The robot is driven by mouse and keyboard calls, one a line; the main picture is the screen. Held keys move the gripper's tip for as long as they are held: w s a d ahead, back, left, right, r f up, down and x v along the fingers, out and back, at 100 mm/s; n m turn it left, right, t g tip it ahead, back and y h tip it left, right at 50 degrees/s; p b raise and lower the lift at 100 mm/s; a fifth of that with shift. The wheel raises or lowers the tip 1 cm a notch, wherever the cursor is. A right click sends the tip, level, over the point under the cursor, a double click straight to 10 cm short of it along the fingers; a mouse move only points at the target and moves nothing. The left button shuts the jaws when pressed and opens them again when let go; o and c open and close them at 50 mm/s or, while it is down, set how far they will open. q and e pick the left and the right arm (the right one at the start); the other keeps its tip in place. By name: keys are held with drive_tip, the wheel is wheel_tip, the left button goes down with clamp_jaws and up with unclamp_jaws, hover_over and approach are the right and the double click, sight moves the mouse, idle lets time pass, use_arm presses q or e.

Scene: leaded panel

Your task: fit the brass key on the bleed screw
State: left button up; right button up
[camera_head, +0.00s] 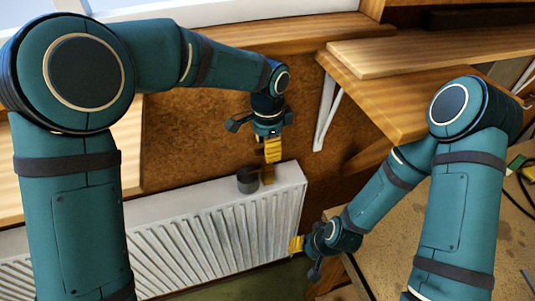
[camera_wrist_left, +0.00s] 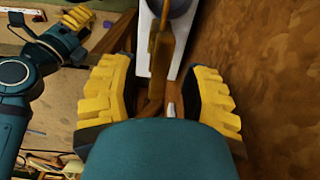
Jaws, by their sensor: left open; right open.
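My left gripper (camera_head: 268,152) points down above the right end of the white radiator (camera_head: 290,178). It is open, its yellow fingers wide apart in the left wrist view (camera_wrist_left: 163,95). A brass-coloured upright piece, seemingly the brass key (camera_wrist_left: 161,58), shows between and beyond the fingers, with no finger visibly touching it. It also shows below the gripper in the head view (camera_head: 267,176). I cannot make out the bleed screw or whether the key sits on it. My right gripper (camera_head: 296,244) is open and empty near the radiator's lower right side.
A dark grey cylinder (camera_head: 247,181) stands on the radiator's top beside the brass piece. Wooden shelves (camera_head: 425,55) and a white bracket (camera_head: 326,110) lie to the right. A worktop (camera_head: 430,240) fills the lower right. A brown wall (camera_head: 190,115) stands behind.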

use_arm(q)
wheel_tip(320, 180, up, 8)
drive_tip(key=shift+r, duration=0.1)
idle(0.7)
